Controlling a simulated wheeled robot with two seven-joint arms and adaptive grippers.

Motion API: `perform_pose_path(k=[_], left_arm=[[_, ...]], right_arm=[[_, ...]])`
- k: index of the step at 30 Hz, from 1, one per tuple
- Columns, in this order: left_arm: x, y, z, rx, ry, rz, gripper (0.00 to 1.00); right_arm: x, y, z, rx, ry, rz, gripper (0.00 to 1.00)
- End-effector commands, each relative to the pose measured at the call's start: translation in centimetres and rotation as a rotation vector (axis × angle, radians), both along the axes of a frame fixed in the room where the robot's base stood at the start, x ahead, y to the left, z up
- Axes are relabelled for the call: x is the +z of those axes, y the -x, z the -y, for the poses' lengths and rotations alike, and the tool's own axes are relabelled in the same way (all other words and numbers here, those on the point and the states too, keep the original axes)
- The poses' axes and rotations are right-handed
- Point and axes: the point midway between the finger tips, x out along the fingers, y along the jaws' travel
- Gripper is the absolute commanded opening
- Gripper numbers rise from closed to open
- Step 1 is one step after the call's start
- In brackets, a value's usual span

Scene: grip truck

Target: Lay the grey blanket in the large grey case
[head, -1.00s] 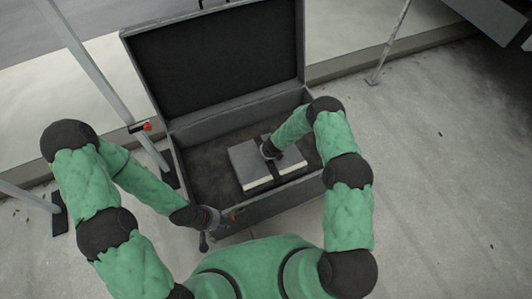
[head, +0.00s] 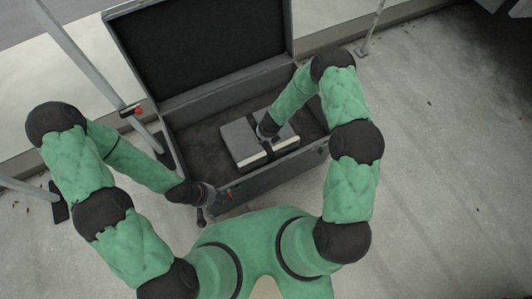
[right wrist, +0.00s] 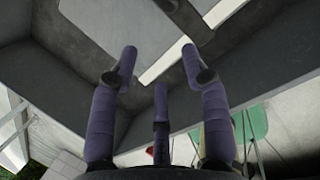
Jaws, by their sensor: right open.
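The large grey case (head: 268,184) stands open with its lid raised at the back. The grey blanket (head: 236,138) is a flat, folded block with pale edges and a dark band, lying on the case floor. My right gripper (head: 267,130) is at the top of the blanket, near the band. In the right wrist view its purple fingers (right wrist: 160,67) are spread apart, with the grey blanket (right wrist: 125,18) beyond them and nothing visibly held. My left gripper (head: 208,193) is at the front left corner of the case, outside it; its jaws are too small to read.
The dark-lined lid (head: 205,45) stands upright behind the case. A grey metal pole (head: 85,55) with a red knob rises at the left, close to the case. The concrete floor (head: 450,170) on the right is clear.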

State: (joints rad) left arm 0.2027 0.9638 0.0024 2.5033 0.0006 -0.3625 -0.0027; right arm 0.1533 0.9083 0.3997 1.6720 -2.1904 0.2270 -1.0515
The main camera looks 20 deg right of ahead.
Motion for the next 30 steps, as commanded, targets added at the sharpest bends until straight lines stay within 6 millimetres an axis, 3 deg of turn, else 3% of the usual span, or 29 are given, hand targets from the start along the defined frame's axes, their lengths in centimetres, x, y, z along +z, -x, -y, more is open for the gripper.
perform_pose_path(k=[3, 12, 21, 30], left_arm=[[0.0, 0.0, 0.0, 0.0, 0.0, 0.0, 0.4], [0.0, 0.0, 0.0, 0.0, 0.0, 0.0, 0.4], [0.0, 0.0, 0.0, 0.0, 0.0, 0.0, 0.4], [0.0, 0.0, 0.0, 0.0, 0.0, 0.0, 0.4]], right_arm=[[-0.2, 4.6, -1.3, -0.302, -0.122, -0.164, 0.47], [1.7, 13.3, -5.4, -1.144, -0.35, -0.536, 0.47], [4.3, 18.2, -7.6, -2.048, -0.457, -0.784, 0.47], [5.5, 21.5, -6.0, -2.889, -0.463, -0.788, 0.47]])
